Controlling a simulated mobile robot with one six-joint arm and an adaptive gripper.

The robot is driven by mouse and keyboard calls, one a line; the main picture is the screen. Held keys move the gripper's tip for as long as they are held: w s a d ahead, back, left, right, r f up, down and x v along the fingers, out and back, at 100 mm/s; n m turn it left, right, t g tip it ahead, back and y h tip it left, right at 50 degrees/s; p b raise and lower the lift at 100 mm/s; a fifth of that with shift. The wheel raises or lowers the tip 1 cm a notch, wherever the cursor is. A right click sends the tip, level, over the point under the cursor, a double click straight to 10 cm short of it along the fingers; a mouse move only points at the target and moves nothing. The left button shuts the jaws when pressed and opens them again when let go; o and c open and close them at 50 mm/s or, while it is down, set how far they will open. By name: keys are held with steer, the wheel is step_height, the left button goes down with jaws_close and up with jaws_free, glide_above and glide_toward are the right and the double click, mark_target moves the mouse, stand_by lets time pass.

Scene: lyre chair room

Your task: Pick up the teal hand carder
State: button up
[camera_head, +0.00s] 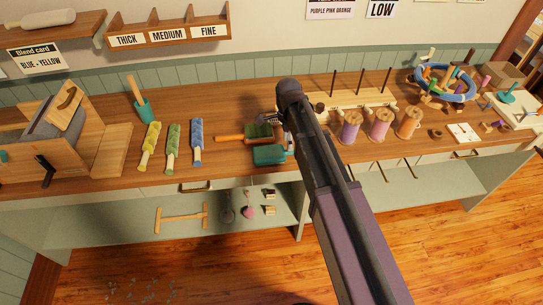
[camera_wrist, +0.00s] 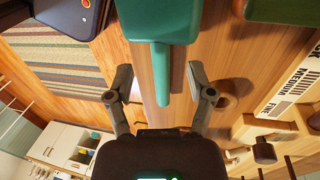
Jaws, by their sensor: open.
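The teal hand carder (camera_head: 268,154) lies near the front edge of the workbench in the head view, partly hidden at its right by my arm. In the wrist view its broad teal body (camera_wrist: 158,22) is at the top and its teal handle (camera_wrist: 161,80) points down. My gripper (camera_wrist: 160,82) is open, with one finger on each side of the handle and visible gaps between. In the head view my gripper is mostly hidden behind my arm.
A green carder with an orange handle (camera_head: 232,138) lies just behind the teal one. Blue (camera_head: 197,142), green and yellow rolls lie to the left. Pink, purple and orange spools (camera_head: 380,124) stand to the right. A wooden rack (camera_head: 180,32) labelled thick, medium, fine hangs on the wall.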

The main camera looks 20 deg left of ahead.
mark_target(284, 153)
steer(key=shift+s+d+f+b, duration=0.15)
steer(key=shift+s+f+b, duration=0.05)
steer(key=shift+f+b, duration=0.7)
steer(key=shift+s+d+f+b, duration=0.15)
steer(key=shift+f+b, duration=0.55)
steer(key=shift+f, duration=0.25)
jaws_close()
